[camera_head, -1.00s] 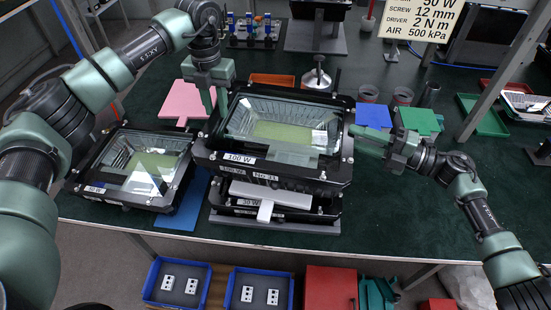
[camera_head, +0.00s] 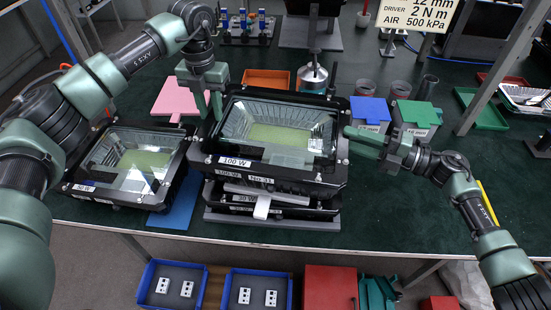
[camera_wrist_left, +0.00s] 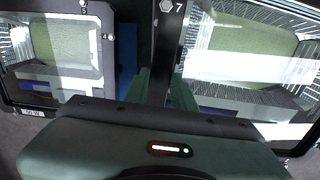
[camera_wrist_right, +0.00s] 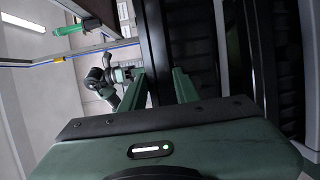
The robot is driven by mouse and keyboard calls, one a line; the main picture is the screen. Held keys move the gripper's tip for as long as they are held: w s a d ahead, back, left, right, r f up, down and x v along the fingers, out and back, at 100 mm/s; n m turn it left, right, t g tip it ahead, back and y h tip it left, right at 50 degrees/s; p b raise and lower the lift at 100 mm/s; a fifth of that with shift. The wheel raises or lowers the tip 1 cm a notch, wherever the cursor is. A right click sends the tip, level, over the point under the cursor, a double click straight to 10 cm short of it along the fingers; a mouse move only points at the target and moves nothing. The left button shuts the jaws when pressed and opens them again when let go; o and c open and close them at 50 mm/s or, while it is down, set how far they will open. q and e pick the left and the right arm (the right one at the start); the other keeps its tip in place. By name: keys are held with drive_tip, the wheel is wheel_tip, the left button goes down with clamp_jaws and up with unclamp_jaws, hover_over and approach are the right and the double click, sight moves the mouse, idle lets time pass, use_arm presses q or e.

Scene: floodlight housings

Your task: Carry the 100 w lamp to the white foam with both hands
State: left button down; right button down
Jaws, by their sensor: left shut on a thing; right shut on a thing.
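The 100 W lamp (camera_head: 272,157) is a black-framed floodlight housing with a glass front, facing up. It is over a stack with a 30 W lamp (camera_head: 243,198) below it; whether they touch is unclear. My left gripper (camera_head: 212,104) is shut on its left frame edge, and the left wrist view shows the fingers (camera_wrist_left: 160,90) around a dark bar. My right gripper (camera_head: 362,140) is shut on its right side, with the dark frame between the fingers in the right wrist view (camera_wrist_right: 158,88). I cannot clearly identify the white foam.
A 50 W lamp (camera_head: 133,165) lies left on a blue mat (camera_head: 178,205). A pink piece (camera_head: 173,101), an orange tray (camera_head: 266,79), and blue (camera_head: 370,108) and green (camera_head: 418,113) topped items stand behind.

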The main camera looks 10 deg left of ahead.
use_arm(q)
drive_tip(key=shift+f+b, duration=0.45)
drive_tip(key=shift+f, duration=0.1)
use_arm(e)
drive_tip(key=shift+d+f, duration=0.1)
drive_tip(key=shift+f, duration=0.4)
use_arm(q)
drive_tip(key=c, duration=1.5)
unclamp_jaws()
drive_tip(key=shift+f, duration=0.15)
use_arm(e)
drive_tip(key=c, duration=1.4)
unclamp_jaws()
drive_tip(key=shift+f, duration=0.2)
use_arm(q)
drive_tip(key=o, duration=0.3)
use_arm(e)
drive_tip(key=o, duration=0.4)
drive_tip(key=shift+c, duration=0.2)
use_arm(q)
drive_tip(key=shift+o, duration=0.2)
drive_tip(key=shift+s, duration=0.1)
use_arm(e)
drive_tip(key=shift+s+r, duration=0.1)
drive_tip(key=shift+r, duration=0.05)
use_arm(q)
drive_tip(key=shift+r, duration=0.25)
